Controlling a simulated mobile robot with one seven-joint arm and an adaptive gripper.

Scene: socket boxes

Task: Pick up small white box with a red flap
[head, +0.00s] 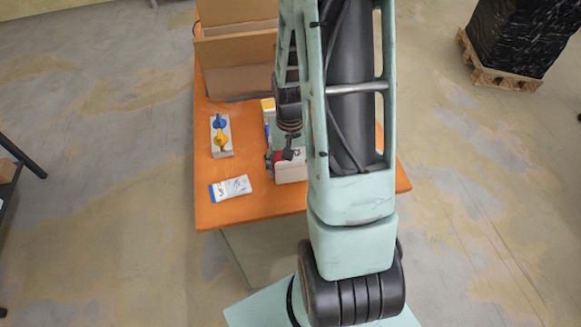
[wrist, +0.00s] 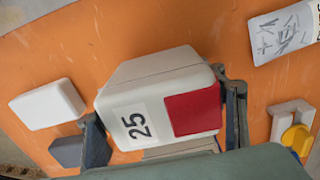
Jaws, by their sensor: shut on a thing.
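The small white box (wrist: 160,75) with a red flap (wrist: 195,111) and a "25" label is in the middle of the wrist view. My gripper (wrist: 161,106) has one finger on each side of the box and is shut on it. In the head view the white box (head: 291,171) is near the front of the orange table (head: 250,207), with its red part at the left. My gripper (head: 288,152) is at the box there, partly hidden by my arm. I cannot tell whether the box is lifted off the table.
A switch box with blue and yellow knobs (head: 221,135) and a white packet (head: 230,188) lie to the left. An open cardboard box (head: 236,62) stands behind. Another white box (wrist: 48,104) lies beside the left finger. A wrapped black stack (head: 520,35) stands on the floor.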

